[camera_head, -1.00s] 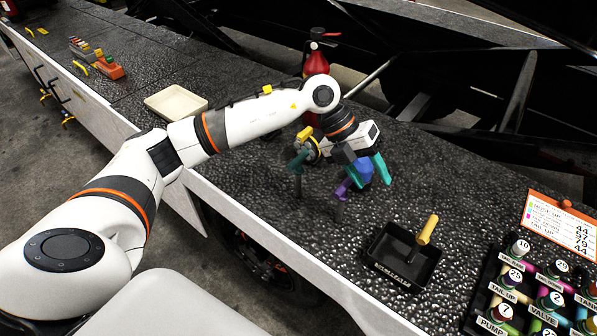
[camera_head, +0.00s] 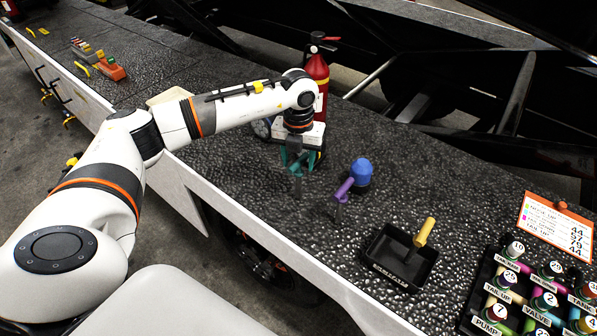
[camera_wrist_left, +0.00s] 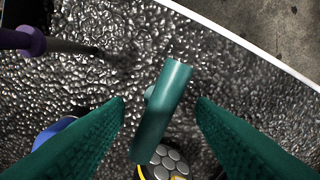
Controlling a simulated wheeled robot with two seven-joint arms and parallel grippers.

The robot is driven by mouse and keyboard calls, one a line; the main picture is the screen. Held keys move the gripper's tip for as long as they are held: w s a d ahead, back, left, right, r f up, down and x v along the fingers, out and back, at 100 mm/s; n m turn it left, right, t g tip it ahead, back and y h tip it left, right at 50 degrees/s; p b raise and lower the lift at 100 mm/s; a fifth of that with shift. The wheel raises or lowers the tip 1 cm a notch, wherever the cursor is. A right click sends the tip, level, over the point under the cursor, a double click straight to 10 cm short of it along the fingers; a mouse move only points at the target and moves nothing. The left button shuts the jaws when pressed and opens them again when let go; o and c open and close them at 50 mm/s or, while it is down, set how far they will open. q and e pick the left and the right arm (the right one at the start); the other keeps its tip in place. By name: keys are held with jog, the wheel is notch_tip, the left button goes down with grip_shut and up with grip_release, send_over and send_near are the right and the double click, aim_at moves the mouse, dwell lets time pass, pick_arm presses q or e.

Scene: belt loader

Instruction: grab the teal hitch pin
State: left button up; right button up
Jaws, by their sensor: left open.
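The teal hitch pin has a teal cylindrical handle and a grey shank (camera_head: 297,186). It stands on the dark textured bench top, partly hidden by my left gripper in the head view. My left gripper (camera_head: 298,158) is over the pin, pointing down. In the left wrist view the teal handle (camera_wrist_left: 163,105) is centred between the two open green fingers (camera_wrist_left: 160,110), with a gap on each side. The handle looks tilted in that view; its depth relative to the fingertips is hard to tell. My right gripper is out of view.
A black tray (camera_head: 385,276) with a yellow-handled pin (camera_head: 425,231) is nearer the front edge. A red fire extinguisher (camera_head: 317,75) is behind the gripper.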

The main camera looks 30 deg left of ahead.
aim_at(299, 172)
pick_arm(q)
jog(key=shift+s+f+p, duration=0.1)
jog(key=shift+f+p, duration=0.35)
jog(key=shift+f, duration=1.55)
jog(key=c, duration=1.1)
jog(key=shift+r, duration=0.1)
